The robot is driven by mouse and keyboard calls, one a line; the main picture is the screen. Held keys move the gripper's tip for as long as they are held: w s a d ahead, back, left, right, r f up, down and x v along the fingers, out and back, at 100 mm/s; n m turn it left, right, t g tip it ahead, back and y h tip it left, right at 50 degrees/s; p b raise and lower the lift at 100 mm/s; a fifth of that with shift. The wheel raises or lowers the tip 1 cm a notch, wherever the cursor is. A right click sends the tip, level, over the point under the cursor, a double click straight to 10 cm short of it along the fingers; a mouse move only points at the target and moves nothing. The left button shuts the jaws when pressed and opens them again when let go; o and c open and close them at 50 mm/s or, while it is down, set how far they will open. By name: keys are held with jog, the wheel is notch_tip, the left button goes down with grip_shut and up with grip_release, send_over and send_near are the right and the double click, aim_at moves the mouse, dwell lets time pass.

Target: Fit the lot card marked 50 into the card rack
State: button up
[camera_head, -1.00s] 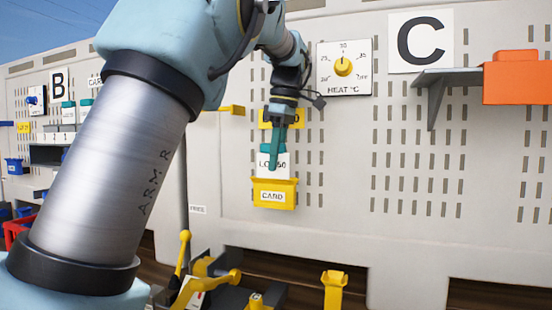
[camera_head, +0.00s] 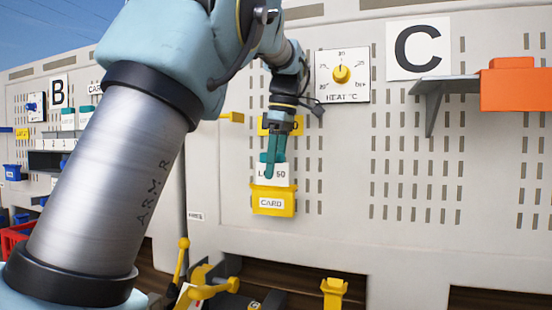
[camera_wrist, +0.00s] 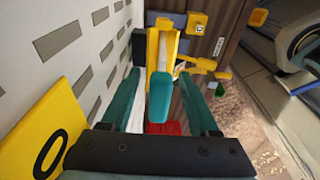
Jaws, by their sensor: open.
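The lot card (camera_head: 279,173), white with a teal grip on top, reads "LOT" and "50", partly covered by a finger. It stands upright in the yellow card rack (camera_head: 288,203) labelled CARD, its lower edge hidden behind the rack's front. My gripper (camera_head: 272,166) points down over the card, its teal fingers at the card's top. In the wrist view my gripper (camera_wrist: 162,108) is open, one finger on each side of the teal grip (camera_wrist: 160,95), with gaps visible. The yellow rack (camera_wrist: 153,50) shows beyond it. How deep the card sits cannot be told.
A yellow plate behind my wrist is on the pale slotted panel (camera_head: 340,150). A HEAT dial (camera_head: 342,75) is close to the right of my wrist. A grey shelf (camera_head: 440,84) with an orange box (camera_head: 516,84) juts out further right. Yellow levers (camera_head: 205,285) stand below.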

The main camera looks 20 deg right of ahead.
jog(key=r, duration=0.7)
jog(key=s+d+r, duration=0.1)
jog(key=r, duration=0.2)
jog(key=shift+d+r+p, duration=0.1)
jog(key=shift+r+p, duration=0.15)
jog(key=shift+p, duration=0.05)
